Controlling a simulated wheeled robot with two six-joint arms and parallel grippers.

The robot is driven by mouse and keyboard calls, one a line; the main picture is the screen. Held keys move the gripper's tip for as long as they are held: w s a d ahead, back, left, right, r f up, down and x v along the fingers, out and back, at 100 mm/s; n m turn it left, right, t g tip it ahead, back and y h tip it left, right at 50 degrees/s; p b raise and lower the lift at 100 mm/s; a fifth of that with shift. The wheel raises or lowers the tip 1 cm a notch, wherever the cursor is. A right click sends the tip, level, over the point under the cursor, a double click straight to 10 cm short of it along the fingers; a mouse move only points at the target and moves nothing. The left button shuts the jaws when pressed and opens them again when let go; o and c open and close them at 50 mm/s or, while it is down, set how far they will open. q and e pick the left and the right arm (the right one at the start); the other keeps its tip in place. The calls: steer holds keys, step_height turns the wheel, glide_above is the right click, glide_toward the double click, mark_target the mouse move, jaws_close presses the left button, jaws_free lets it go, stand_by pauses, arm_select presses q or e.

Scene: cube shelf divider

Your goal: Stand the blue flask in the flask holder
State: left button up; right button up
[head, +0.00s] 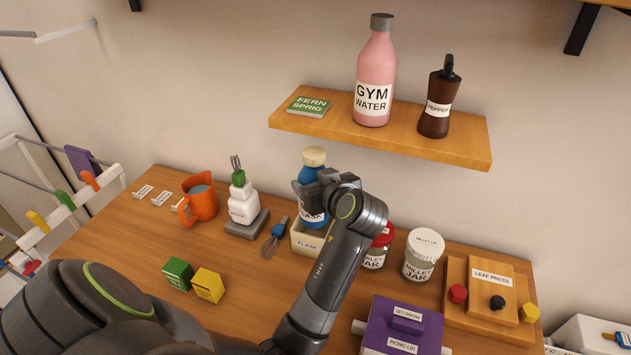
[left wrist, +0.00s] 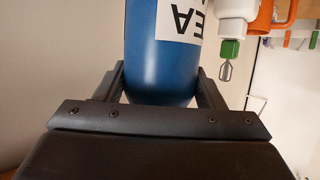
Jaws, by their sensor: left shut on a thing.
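The blue flask (head: 313,170), with a cream cap and white label, is upright in the head view. My left gripper (head: 318,187) is shut on its body, and the arm hides part of its right side. The flask also fills the upper middle of the left wrist view (left wrist: 160,65), between the two fingers (left wrist: 163,90). The flask holder (head: 306,244), a beige box labelled FLASK, is directly below. The flask's lower end meets the holder's opening; I cannot tell whether it rests on the holder's bottom. My right gripper is not in view.
The wooden shelf (head: 385,133) overhangs behind.

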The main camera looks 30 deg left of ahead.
mark_target(321, 217)
arm_select(q)
steer(key=shift+f+b, duration=3.25)
steer(key=shift+f, duration=1.25)
steer(key=o, duration=1.3)
steer(key=shift+d, duration=0.1)
